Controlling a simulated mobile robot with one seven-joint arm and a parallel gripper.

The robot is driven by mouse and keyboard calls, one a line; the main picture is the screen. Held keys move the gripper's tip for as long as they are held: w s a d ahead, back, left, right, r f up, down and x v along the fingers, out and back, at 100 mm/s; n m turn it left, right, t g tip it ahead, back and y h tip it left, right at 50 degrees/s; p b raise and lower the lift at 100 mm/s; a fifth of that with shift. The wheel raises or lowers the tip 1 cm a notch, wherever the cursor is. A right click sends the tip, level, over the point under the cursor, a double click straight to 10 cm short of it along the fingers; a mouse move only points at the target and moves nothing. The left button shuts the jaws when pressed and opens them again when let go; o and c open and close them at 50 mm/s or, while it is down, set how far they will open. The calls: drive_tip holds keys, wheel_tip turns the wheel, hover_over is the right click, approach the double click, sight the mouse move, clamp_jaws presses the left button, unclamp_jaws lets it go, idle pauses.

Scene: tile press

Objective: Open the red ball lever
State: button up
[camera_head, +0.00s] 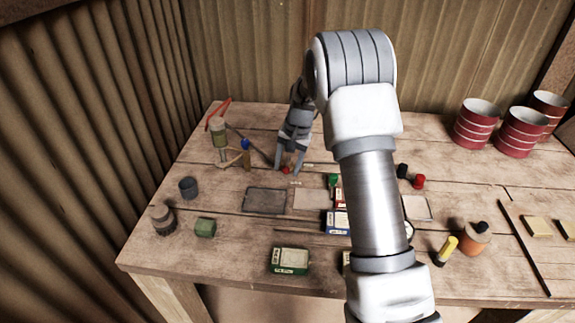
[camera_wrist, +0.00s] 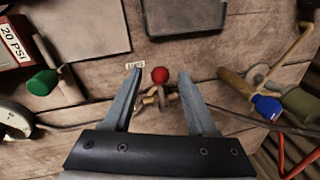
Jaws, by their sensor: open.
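The red ball lever shows in the wrist view as a small red ball (camera_wrist: 160,75) on a brassy fitting that sits on the table. My gripper (camera_wrist: 160,88) is open, with one finger on each side of the ball and visible space on both sides. In the head view my gripper (camera_head: 289,168) points down at the back left of the table, and the red ball (camera_head: 285,170) shows between its fingertips. Whether a finger touches the fitting cannot be told. A small paper label (camera_wrist: 135,66) lies beside the ball.
A blue-knobbed valve (camera_wrist: 266,106) stands close to the right finger in the wrist view. A green knob (camera_wrist: 42,82) is at the left. Flat plates (camera_head: 264,200) lie in front of my gripper. Red striped cans (camera_head: 521,133) stand at the back right.

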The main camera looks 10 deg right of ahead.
clamp_jaws()
idle(1.4)
